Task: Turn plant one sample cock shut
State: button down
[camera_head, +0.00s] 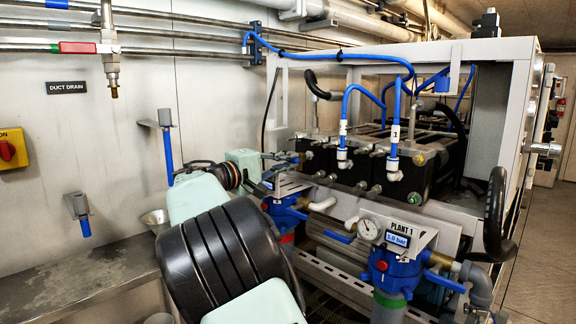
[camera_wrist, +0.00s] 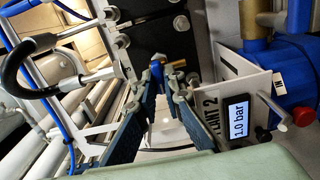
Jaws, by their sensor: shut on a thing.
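My gripper (camera_head: 287,158) reaches in from the left in the head view, in front of the black block row and above the plant two panel. In the wrist view my gripper (camera_wrist: 164,76) has its fingertips close together on a small blue part (camera_wrist: 156,73). I cannot tell whether this is plant one's sample cock; the fingers hide most of it. The plant one panel (camera_head: 408,227), with a round gauge and a 1.0 bar display, stands at the front right, apart from my gripper. The plant two panel (camera_wrist: 219,106) is close to the right finger.
Blue hoses (camera_head: 350,103) drop to the blocks; one carries a "1" tag (camera_head: 395,132). A black hose (camera_wrist: 30,72) is at the left in the wrist view. Blue filter housings (camera_head: 397,270) stand in front. A grey frame (camera_head: 517,110) bounds the right; open floor (camera_head: 548,240) lies beyond it.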

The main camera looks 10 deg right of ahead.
jog(key=c, duration=2)
grip_release()
jog(key=shift+c, duration=0.2)
jog(key=shift+f, duration=0.1)
jog(key=shift+f, duration=0.1)
jog(key=v, duration=0.8)
jog(key=shift+r, duration=0.3)
